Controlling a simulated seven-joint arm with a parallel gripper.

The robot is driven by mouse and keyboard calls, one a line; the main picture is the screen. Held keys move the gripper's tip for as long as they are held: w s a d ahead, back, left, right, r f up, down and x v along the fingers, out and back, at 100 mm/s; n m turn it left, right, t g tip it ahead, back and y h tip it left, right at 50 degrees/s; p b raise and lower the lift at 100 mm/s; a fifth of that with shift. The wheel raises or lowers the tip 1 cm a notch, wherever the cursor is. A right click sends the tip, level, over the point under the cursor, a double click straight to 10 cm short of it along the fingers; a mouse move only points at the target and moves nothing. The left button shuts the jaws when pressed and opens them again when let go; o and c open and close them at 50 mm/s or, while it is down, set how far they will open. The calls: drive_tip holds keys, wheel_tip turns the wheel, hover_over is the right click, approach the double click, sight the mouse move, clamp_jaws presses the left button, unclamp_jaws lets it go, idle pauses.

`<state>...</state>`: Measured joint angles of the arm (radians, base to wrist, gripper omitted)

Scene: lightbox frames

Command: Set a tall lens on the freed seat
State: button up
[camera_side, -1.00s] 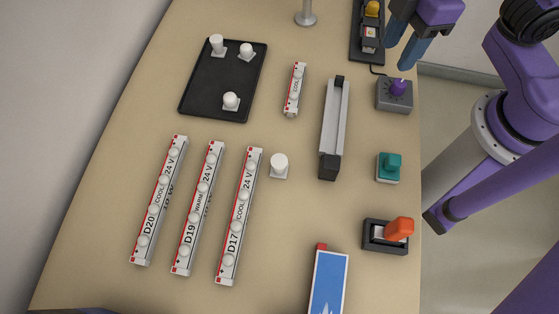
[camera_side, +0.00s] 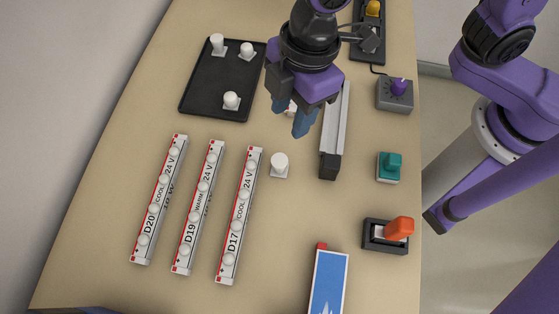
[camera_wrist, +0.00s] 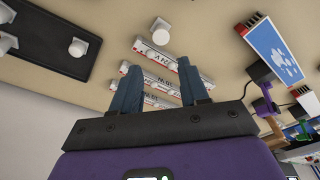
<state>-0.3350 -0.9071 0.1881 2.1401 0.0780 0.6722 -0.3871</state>
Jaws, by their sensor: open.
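My gripper (camera_side: 290,115) is open and empty, above the table between the black tray and the grey channel. Its two blue fingers also show in the wrist view (camera_wrist: 161,86). In the side view, a white lens (camera_side: 217,43) at the tray's far left corner looks tall. Two lower-looking white lenses, one beside it (camera_side: 247,50) and one nearer (camera_side: 231,100), share the tray. Another white lens (camera_side: 279,163) stands on the table right of strip D17 (camera_side: 239,217). Strips D19 (camera_side: 198,210) and D20 (camera_side: 159,200) lie left of D17. I cannot make out an empty seat.
The black tray (camera_side: 195,98) lies far left. A grey channel (camera_side: 335,120) is right of my gripper.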

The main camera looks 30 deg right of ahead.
sight(279, 161)
drive_tip(key=f, duration=0.5)
drive_tip(key=a+f, duration=0.1)
drive_tip(key=f, duration=0.3)
drive_tip(key=a+f, duration=0.1)
drive_tip(key=f, duration=0.4)
drive_tip(key=shift+a+f, duration=0.2)
drive_tip(key=shift+f, duration=0.1)
clamp_jaws()
drive_tip(key=shift+r, duration=0.15)
